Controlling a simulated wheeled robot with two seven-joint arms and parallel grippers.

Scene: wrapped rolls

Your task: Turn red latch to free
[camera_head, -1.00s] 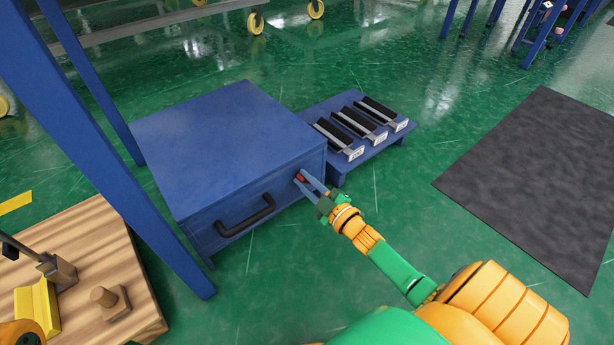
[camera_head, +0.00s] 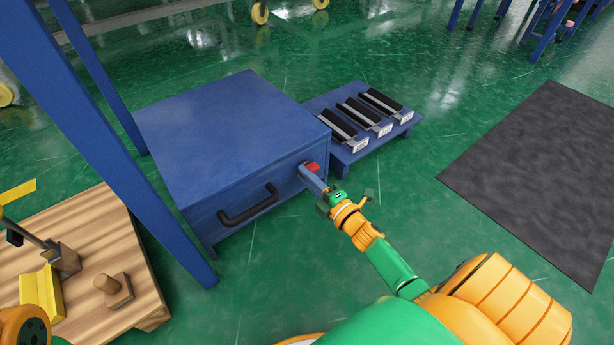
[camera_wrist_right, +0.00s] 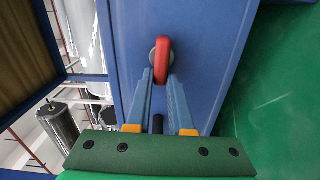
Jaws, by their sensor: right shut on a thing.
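The red latch (camera_head: 312,167) sits on the front face of the blue box (camera_head: 225,150), near its right end. In the right wrist view the latch (camera_wrist_right: 162,58) is a red bar on a round grey base, its length running along the front's long side. My right gripper (camera_head: 307,174) is shut on the latch, with a finger on each side of it in the wrist view (camera_wrist_right: 161,80). In the head view the fingers partly hide the latch. My left gripper is not in view.
A black handle (camera_head: 248,206) sticks out of the box front, left of the latch. A low blue rack (camera_head: 350,155) with black-topped holders stands right of the box. A blue post (camera_head: 130,170) and a wooden board (camera_head: 140,285) are at left. Green floor is clear at right, beside a dark mat (camera_head: 540,175).

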